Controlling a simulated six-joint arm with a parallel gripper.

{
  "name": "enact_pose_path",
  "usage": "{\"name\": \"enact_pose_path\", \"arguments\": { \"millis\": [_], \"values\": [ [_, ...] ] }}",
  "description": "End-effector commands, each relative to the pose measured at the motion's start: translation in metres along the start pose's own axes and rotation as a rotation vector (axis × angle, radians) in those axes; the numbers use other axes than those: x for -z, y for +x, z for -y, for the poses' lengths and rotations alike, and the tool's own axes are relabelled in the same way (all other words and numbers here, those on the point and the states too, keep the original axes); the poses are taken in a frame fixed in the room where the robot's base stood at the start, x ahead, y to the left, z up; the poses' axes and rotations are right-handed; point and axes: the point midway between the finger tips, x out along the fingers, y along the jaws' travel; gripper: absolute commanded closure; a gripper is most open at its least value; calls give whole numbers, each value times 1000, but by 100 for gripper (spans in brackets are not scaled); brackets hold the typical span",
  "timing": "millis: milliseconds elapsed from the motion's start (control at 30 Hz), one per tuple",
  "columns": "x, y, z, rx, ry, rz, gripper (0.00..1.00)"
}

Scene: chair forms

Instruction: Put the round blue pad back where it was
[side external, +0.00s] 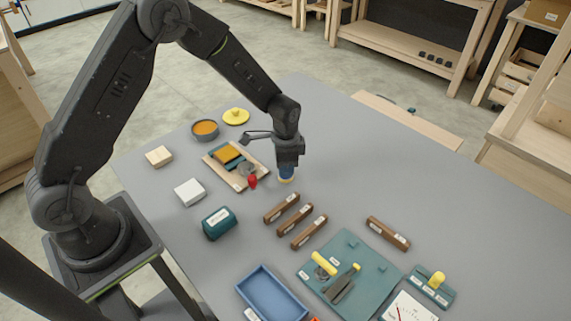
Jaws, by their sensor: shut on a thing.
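My gripper (287,165) points down over the grey table, just right of a wooden board. It is shut on a small round blue thing (286,172), which looks like the blue pad. A pale yellow edge shows beneath the blue, at or just above the table; I cannot tell whether it touches. The fingers hide part of the pad. The wooden board (213,160) carries a teal piece with an orange-yellow block (228,153) and a grey round part (247,169). A red piece (253,182) stands at the board's near right edge.
A bowl with orange contents (205,129) and a yellow lid (236,116) stand behind. A white block (189,192) and teal box (219,222) are left; brown bars (289,208), a blue tray (270,296) and a teal mat (365,270) are in front.

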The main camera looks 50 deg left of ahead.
Motion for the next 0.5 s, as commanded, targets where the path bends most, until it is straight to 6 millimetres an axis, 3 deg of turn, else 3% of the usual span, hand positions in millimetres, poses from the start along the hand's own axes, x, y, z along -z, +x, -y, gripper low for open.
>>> {"name": "enact_pose_path", "arguments": {
  "millis": [300,500],
  "values": [
    [0,0,0,0,0,0,48],
    [0,0,0,0,0,0,48]
  ]
}}
